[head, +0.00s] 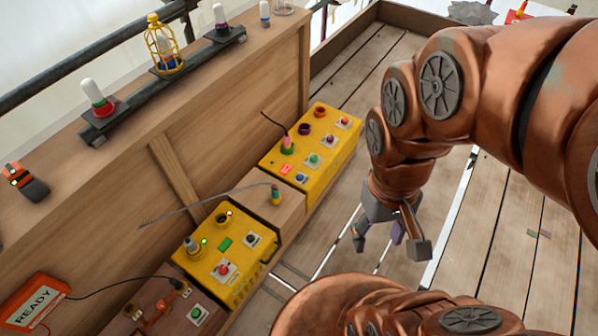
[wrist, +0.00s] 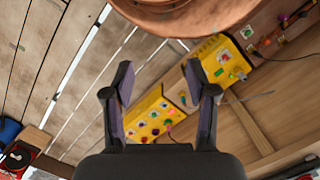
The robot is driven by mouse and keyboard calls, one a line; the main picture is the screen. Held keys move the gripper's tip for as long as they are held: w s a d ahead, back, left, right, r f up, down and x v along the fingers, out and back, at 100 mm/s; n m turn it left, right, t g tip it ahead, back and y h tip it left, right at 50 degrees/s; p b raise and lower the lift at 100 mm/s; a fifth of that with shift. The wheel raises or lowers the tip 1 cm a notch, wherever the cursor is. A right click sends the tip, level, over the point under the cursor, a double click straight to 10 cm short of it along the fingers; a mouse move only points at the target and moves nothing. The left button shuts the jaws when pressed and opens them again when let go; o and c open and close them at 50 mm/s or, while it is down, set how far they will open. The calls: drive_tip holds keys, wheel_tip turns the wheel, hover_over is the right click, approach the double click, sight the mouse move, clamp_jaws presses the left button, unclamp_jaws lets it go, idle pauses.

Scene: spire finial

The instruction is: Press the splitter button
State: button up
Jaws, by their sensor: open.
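Buttons sit on two yellow control boxes; their labels are too small to read, so I cannot tell which is the splitter button. The nearer yellow box (head: 210,285) carries a red button (head: 223,269), a dark button (head: 251,239) and a green rectangle (head: 225,244). The farther yellow box (head: 325,160) carries several coloured buttons; it also shows in the wrist view (wrist: 158,103). A green button (head: 196,312) is on the wooden box at bottom left. My gripper (head: 392,243) is open and empty, right of the boxes and apart from them.
A wooden block with a small blue-and-yellow piece (head: 276,195) stands between the yellow boxes. A wooden wall (head: 230,110) rises behind. An orange READY sign (head: 32,303) is at lower left. Plank floor (head: 485,230) is open on the right.

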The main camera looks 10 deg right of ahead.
clamp_jaws()
idle(0.3)
idle(1.2)
